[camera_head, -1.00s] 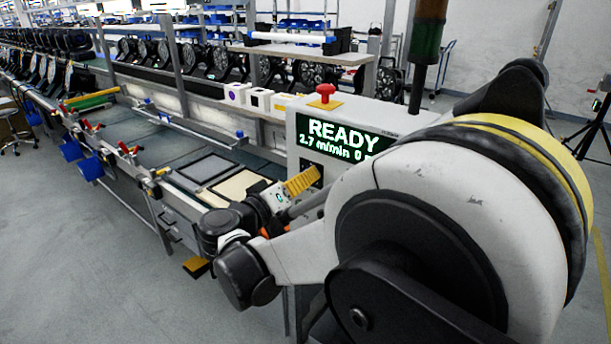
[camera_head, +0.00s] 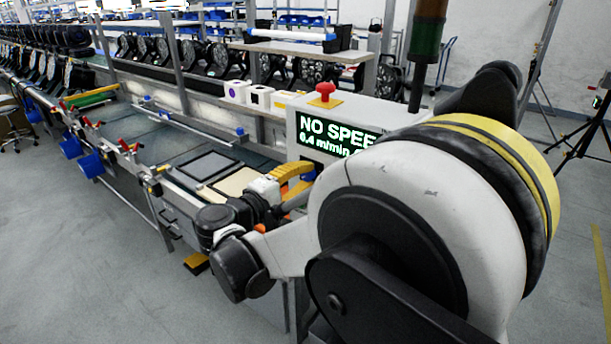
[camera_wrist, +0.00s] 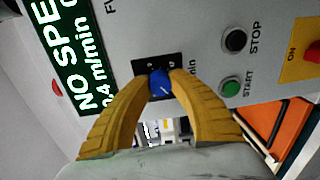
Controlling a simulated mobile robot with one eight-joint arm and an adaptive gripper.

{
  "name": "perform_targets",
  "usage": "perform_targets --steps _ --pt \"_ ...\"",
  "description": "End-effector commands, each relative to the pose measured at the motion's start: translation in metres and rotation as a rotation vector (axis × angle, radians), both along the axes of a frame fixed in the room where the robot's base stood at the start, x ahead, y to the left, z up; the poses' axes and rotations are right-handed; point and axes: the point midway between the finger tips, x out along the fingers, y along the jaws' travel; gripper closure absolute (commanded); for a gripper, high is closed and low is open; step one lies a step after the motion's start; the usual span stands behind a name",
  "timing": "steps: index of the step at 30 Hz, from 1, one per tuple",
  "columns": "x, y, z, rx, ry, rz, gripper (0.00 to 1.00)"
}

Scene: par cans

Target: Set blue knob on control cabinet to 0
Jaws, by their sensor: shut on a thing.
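The control cabinet (camera_head: 312,155) is a pale grey box with a black display (camera_head: 335,134) that reads "NO SPEE…" above "0.4 m/min". In the wrist view the blue knob (camera_wrist: 160,83) sits on a black square plate, with a light pointer line on its face. My gripper (camera_wrist: 158,86) has its two yellow fingers closed around the knob from both sides. The knob's scale marks are mostly hidden by the fingers.
In the wrist view a black STOP button (camera_wrist: 235,40) and a green START button (camera_wrist: 229,87) lie right of the knob. A red mushroom button (camera_head: 325,92) stands on top of the cabinet. A conveyor line (camera_head: 150,140) with frames runs left.

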Motion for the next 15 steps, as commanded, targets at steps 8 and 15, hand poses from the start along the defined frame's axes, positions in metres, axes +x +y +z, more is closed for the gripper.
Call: perform_targets --steps 8,15 --pt "0.0002 0.0001 0.0005 -0.1 0.076 0.0 1.0" --pt "0.0003 0.0002 0.0006 -0.132 0.101 0.0 1.0"
